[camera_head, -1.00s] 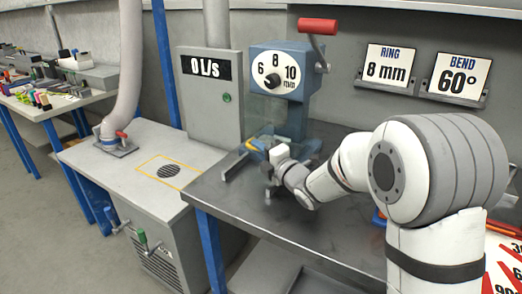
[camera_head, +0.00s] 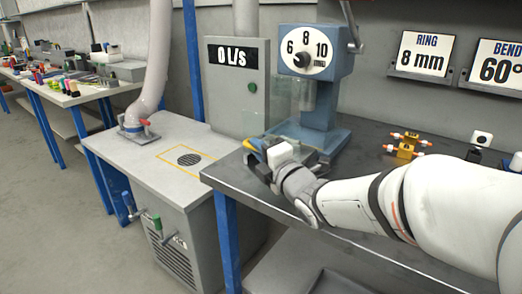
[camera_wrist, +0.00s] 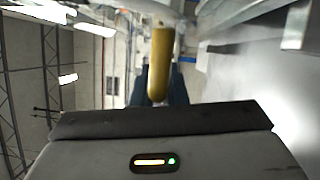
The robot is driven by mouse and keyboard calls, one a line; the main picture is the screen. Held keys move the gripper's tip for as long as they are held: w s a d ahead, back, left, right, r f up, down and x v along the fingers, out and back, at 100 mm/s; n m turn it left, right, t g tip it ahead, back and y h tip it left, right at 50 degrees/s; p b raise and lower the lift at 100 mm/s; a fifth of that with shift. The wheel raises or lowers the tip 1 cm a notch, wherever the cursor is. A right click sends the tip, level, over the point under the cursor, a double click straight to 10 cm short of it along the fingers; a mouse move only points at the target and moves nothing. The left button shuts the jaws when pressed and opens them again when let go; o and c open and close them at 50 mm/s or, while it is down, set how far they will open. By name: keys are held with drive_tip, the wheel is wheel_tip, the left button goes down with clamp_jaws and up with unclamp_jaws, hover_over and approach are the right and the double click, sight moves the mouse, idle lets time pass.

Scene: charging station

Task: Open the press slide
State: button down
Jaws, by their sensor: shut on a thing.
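The blue press (camera_head: 323,110) stands on the dark bench, with a dial marked 6, 8, 10 on its head. A clear panel (camera_head: 283,103) shows in front of its column. A yellow handle (camera_head: 256,144) is at the left front of the press base. My gripper (camera_head: 262,158) reaches it from the right and mostly hides it. In the wrist view the yellow handle (camera_wrist: 161,60) stands between my dark fingers, and my gripper is shut on it. How far the slide is open cannot be told, as my wrist covers that part.
A grey cabinet (camera_head: 239,85) reading 0 L/s stands left of the press. A white-topped unit (camera_head: 160,150) with a pipe is further left. A yellow fixture (camera_head: 405,148) lies on the bench at right. Signs read Ring 8 mm and Bend 60°.

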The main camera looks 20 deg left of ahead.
drive_tip(key=c, duration=1.5)
unclamp_jaws()
drive_tip(key=shift+o, duration=0.2)
drive_tip(key=p+v, duration=0.1)
drive_tip(key=v, duration=0.5)
drive_tip(key=shift+s+d, duration=0.1)
drive_tip(key=shift+d, duration=0.2)
drive_tip(key=shift+s+d+f, duration=0.1)
drive_tip(key=shift+s+d, duration=0.3)
drive_tip(key=shift+d, duration=0.05)
drive_tip(key=w+d+r+m+h+p, duration=0.1)
drive_tip(key=d+r+m+h+p, duration=0.4)
drive_tip(key=d+m+p, duration=0.4)
drive_tip(key=w+d+r+m+h+p, duration=0.2)
drive_tip(key=d+m+h+p, duration=0.45)
drive_tip(key=d, duration=0.35)
drive_tip(key=s+d+r+m+g+h+p, duration=0.1)
drive_tip(key=s+d+r+m+g+p, duration=0.2)
drive_tip(key=s+d+m+p, duration=0.3)
drive_tip(key=s+d+r+m+g+h+p, duration=0.2)
drive_tip(key=s+d+r+m+g+p, duration=0.2)
drive_tip(key=s+m, duration=0.5)
drive_tip(key=s+d+g+p, duration=0.1)
drive_tip(key=s+d+p, duration=0.1)
drive_tip(key=p, duration=0.1)
drive_tip(key=shift+d+r+g+p, duration=0.25)
drive_tip(key=shift+r+g+p, duration=0.05)
drive_tip(key=shift+g, duration=0.1)
